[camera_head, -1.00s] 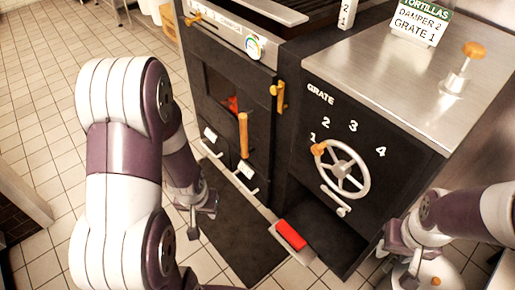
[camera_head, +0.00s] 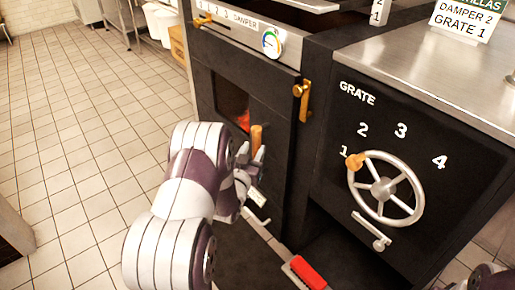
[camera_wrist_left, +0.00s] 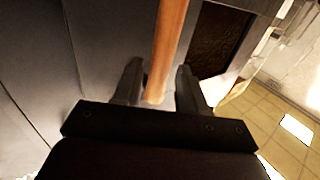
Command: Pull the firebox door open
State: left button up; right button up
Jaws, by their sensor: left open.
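The black firebox door (camera_head: 277,125) is on the front of the dark oven, with a small window showing an orange glow; it looks shut. Its upright wooden handle (camera_head: 256,137) stands out from the door's front. My left gripper (camera_head: 256,160) is at the handle, which shows just above the fingers. In the left wrist view the wooden handle (camera_wrist_left: 168,45) runs down between the two parted fingers of the gripper (camera_wrist_left: 158,82). I cannot tell whether either finger touches it. My arm hides the door's lower left. My right gripper is out of view.
A brass latch-like piece (camera_head: 302,100) sits right of the door. A grate wheel (camera_head: 385,188) with an orange knob is farther right. A red block (camera_head: 307,272) lies low in front. The tiled floor (camera_head: 90,150) at left is clear.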

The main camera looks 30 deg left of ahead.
aim_at(255, 145)
pick_arm(q)
jog(key=w, duration=0.3)
jog(key=shift+a+f+b, duration=0.15)
jog(key=shift+a+b, duration=0.15)
jog(key=shift+b, duration=0.1)
jog(key=shift+w+a, duration=0.1)
jog(key=shift+w, duration=0.35)
grip_shut()
jog(key=shift+s+a, duration=0.1)
